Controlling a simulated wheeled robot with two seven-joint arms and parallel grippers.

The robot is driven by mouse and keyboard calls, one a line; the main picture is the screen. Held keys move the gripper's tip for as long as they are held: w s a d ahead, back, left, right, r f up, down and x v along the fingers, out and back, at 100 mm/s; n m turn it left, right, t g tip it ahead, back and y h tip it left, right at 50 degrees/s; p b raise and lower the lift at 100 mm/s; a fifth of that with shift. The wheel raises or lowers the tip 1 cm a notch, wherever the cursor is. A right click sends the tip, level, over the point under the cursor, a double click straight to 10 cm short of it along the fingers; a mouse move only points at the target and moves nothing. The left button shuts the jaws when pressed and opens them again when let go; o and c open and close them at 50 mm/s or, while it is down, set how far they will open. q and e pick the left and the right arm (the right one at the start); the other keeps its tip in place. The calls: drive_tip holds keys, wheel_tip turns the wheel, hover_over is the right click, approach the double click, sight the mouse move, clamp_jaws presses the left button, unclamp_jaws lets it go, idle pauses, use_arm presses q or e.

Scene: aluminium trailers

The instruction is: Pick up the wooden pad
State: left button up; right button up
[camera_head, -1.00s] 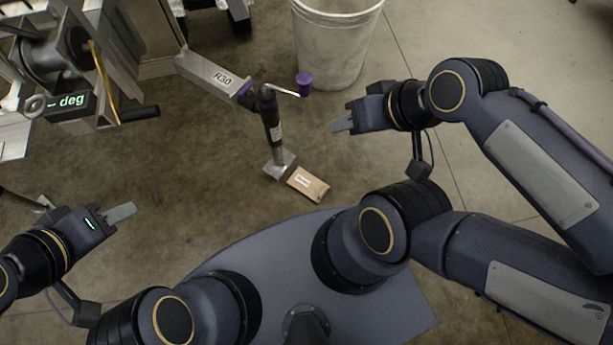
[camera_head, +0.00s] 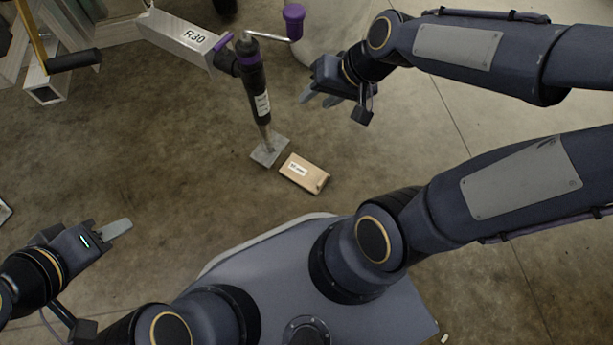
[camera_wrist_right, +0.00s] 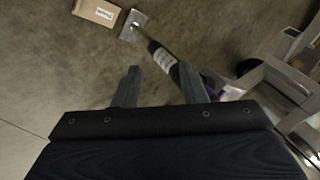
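The wooden pad (camera_head: 304,173) is a small tan block with a white label, lying on the floor beside the jack's foot plate. It also shows in the right wrist view (camera_wrist_right: 97,12) at the top left, cut by the frame edge. My right gripper (camera_head: 318,98) is above and beyond the pad, apart from it. In the right wrist view its two fingers (camera_wrist_right: 158,84) stand apart with nothing between them that they hold. My left gripper (camera_head: 120,228) is at the lower left, far from the pad; its fingers overlap in view, so its opening is unclear.
A jack (camera_head: 257,92) with a square foot plate (camera_head: 270,151) stands right next to the pad, under the trailer beam marked R30 (camera_head: 185,37). A purple-capped crank handle (camera_head: 293,20) sticks out near my right arm.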

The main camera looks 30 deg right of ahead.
drive_tip(key=w+d+f+m+g, duration=0.1)
drive_tip(key=w+f+m, duration=0.2)
drive_tip(key=w+f, duration=0.6)
drive_tip(key=m+g+h, duration=0.3)
drive_tip(key=m+h, duration=0.1)
hover_over(323, 179)
drive_tip(key=f, duration=3.5)
drive_tip(key=shift+w+a, duration=0.2)
drive_tip(key=shift+a, duration=0.15)
drive_tip(key=f, duration=0.2)
drive_tip(key=f+b, duration=0.1)
drive_tip(key=shift+s+d+f+m+g, duration=0.1)
drive_tip(key=shift+s+f+m+g, duration=0.05)
drive_tip(key=shift+s+m+g, duration=0.2)
wheel_tip(323, 179, down, 6)
drive_tip(key=b, duration=0.3)
drive_tip(key=shift+w+d+b, duration=0.1)
drive_tip(key=shift+d+b, duration=0.05)
drive_tip(key=shift+b, duration=0.25)
drive_tip(key=shift+r, duration=0.25)
drive_tip(key=shift+c, duration=0.5)
clamp_jaws()
